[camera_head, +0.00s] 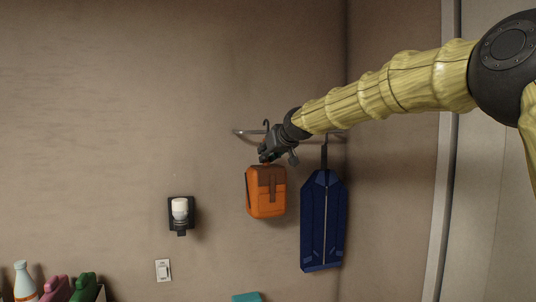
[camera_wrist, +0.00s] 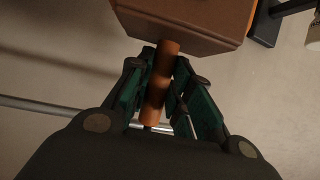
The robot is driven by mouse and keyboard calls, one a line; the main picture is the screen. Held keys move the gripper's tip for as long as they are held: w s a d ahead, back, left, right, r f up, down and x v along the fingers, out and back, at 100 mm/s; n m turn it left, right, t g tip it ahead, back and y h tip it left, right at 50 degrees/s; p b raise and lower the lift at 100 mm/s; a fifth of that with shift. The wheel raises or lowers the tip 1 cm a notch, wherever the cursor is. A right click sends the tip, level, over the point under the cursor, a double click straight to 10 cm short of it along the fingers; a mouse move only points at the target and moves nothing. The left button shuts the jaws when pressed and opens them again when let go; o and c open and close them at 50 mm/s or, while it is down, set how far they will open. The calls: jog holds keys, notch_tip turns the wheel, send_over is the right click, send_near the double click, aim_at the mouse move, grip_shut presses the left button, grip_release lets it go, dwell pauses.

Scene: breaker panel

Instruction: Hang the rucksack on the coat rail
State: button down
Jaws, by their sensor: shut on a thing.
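The orange rucksack (camera_head: 266,194) hangs upright below my gripper (camera_head: 266,158) in front of the wall. In the wrist view, the fingers of my gripper (camera_wrist: 162,95) are shut on its orange top loop (camera_wrist: 153,105), and part of the rucksack body (camera_wrist: 190,18) shows beyond them. The metal coat rail (camera_head: 242,132) is on the wall near the corner, partly hidden by my gripper and arm. The rail also crosses the wrist view (camera_wrist: 40,109) behind the fingers. I cannot tell whether the loop touches the rail or a hook.
A dark blue garment bag (camera_head: 323,222) hangs from the rail just right of the rucksack. A wall fixture with a white top (camera_head: 180,211) and a light switch (camera_head: 163,270) are on the left. Bottles (camera_head: 25,281) stand at lower left.

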jog(key=shift+w+a+r+p, duration=0.1)
jog(key=shift+w+a+p, duration=0.2)
jog(key=shift+w+p, duration=0.55)
jog(key=shift+w+a+p, duration=0.3)
jog(key=shift+w+p, duration=0.4)
jog(key=shift+w, duration=0.2)
dwell(0.5)
jog(key=shift+w+f+b, duration=0.1)
jog(key=shift+f+b, duration=0.4)
jog(key=shift+f, duration=1)
dwell(2.0)
jog(key=c, duration=1.3)
grip_release()
jog(key=shift+o, duration=0.5)
jog(key=shift+f, duration=0.1)
